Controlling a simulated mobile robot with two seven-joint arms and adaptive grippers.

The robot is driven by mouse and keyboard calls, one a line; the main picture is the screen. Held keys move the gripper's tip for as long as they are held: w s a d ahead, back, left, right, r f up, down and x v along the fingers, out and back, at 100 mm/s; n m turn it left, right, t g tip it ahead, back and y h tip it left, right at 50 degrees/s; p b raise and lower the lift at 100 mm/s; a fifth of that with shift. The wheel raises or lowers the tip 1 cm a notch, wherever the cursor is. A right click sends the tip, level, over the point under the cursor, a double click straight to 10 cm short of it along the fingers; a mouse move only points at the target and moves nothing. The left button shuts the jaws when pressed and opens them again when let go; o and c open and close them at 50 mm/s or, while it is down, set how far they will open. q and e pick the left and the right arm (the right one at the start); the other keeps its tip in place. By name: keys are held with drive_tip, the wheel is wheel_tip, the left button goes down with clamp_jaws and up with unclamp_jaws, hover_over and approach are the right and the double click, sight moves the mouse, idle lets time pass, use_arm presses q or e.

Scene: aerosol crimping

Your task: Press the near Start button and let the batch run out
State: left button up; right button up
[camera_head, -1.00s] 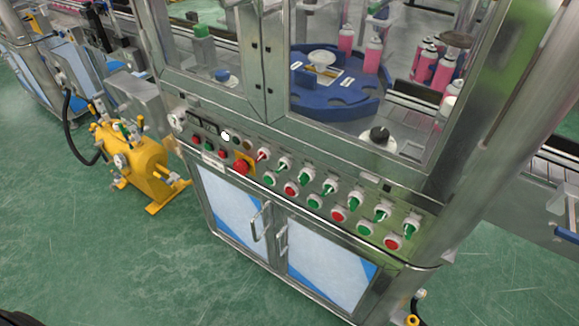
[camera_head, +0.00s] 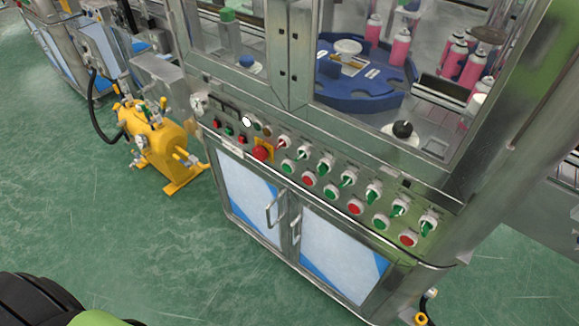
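The control panel (camera_head: 330,222) runs along the front of the steel machine, below its windows. Several green buttons, one of them a green button (camera_head: 288,166), sit in a lower row with red buttons such as this red button (camera_head: 308,180). Switches with green or red handles sit above them. A smaller green button (camera_head: 229,131) is at the panel's left end, near a lit white lamp (camera_head: 246,121) and a red mushroom button (camera_head: 261,152). I cannot read the labels, so I cannot tell which is the near Start button. Neither gripper is in view.
Behind the windows, a blue turntable (camera_head: 362,92) stands near pink cans (camera_head: 402,48). A yellow tank (camera_head: 160,143) stands on the floor left of the machine. Cabinet doors (camera_head: 335,250) with handles are below the panel. The green floor (camera_head: 140,240) in front is clear.

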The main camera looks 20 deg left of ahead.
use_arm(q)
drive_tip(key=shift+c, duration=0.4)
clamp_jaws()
